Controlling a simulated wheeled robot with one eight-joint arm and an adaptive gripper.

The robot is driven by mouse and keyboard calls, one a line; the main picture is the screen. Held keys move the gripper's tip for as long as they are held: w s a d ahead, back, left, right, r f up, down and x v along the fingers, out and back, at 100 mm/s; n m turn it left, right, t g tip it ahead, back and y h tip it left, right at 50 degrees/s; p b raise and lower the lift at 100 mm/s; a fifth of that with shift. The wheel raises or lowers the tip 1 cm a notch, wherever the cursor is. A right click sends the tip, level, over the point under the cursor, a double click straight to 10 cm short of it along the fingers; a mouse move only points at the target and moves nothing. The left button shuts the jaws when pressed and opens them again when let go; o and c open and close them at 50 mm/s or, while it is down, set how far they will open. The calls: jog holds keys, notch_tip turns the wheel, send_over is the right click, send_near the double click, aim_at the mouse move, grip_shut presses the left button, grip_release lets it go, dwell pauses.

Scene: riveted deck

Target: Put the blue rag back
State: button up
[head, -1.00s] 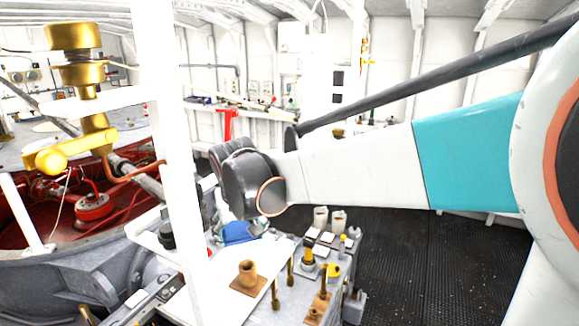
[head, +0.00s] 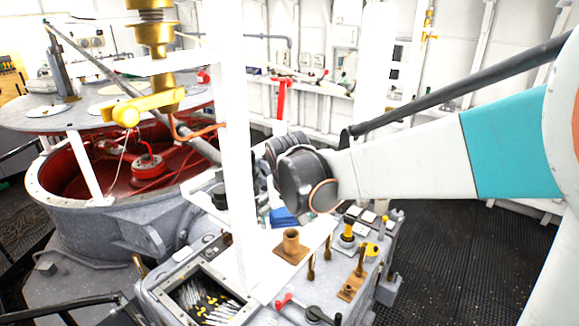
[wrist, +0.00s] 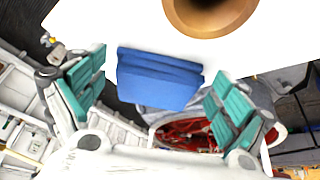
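The blue rag (wrist: 158,78) looks folded in the wrist view and lies at the edge of a white surface, between my two fingers in the picture. My gripper (wrist: 158,71) is open, with its teal finger pads well apart and a gap on each side of the rag. How far the fingertips are above the rag is hard to tell. In the head view a bit of the blue rag (head: 283,217) shows below my dark wrist joint. The rest of it, and my fingers, are hidden there behind my arm.
A brown flanged pipe piece (head: 291,245) stands close to the rag on the white top; its round mouth (wrist: 210,10) shows in the wrist view. A white post (head: 238,150) rises left of my arm. Levers (head: 312,265) and an open tray (head: 205,298) are nearby. Dark floor on the right is clear.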

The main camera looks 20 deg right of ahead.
jog(key=shift+s+r, duration=0.1)
jog(key=v, duration=0.7)
jog(key=shift+r, duration=0.25)
